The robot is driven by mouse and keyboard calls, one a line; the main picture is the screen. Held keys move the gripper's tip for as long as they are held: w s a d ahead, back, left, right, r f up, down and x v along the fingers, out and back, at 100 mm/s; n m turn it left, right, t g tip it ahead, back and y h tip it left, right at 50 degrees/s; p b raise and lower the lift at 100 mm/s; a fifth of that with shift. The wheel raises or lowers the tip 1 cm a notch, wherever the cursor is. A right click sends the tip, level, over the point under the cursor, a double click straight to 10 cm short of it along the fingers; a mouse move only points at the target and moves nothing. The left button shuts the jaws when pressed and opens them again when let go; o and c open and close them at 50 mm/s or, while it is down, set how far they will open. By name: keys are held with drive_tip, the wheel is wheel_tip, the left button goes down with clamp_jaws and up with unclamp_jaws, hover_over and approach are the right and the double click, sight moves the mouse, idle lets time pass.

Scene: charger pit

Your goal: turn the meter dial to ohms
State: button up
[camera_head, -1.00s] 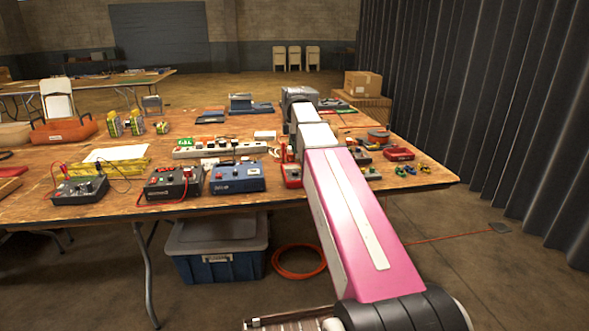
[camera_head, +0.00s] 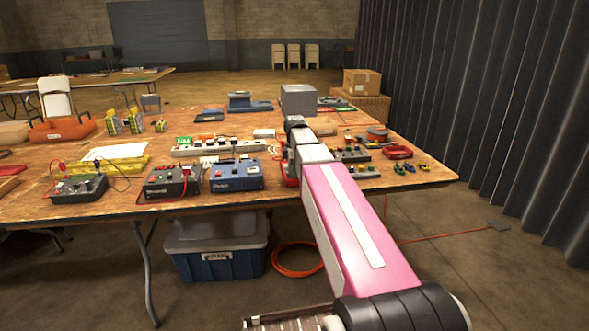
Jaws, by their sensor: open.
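Several box-shaped instruments stand along the table's front edge, and I cannot tell for sure which one is the meter. A dark grey box (camera_head: 79,188) with red and black leads is at the left. A dark box with a red base (camera_head: 172,180) and a blue box (camera_head: 236,176) stand to its right. A red item (camera_head: 290,172) is mostly hidden by my arm. My gripper (camera_head: 295,123) is at the arm's far end, over the table behind the blue box and to its right. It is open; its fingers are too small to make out. Dial settings are unreadable.
A white power strip (camera_head: 218,149) lies behind the boxes. A grey box (camera_head: 298,99) stands behind my gripper. A red tray (camera_head: 398,152) and small coloured pieces (camera_head: 410,169) are at the right. A blue bin (camera_head: 217,248) and orange cable (camera_head: 296,260) are below.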

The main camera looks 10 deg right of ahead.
drive_tip(key=shift+c, duration=0.3)
drive_tip(key=c, duration=0.9)
drive_tip(key=shift+o, duration=0.2)
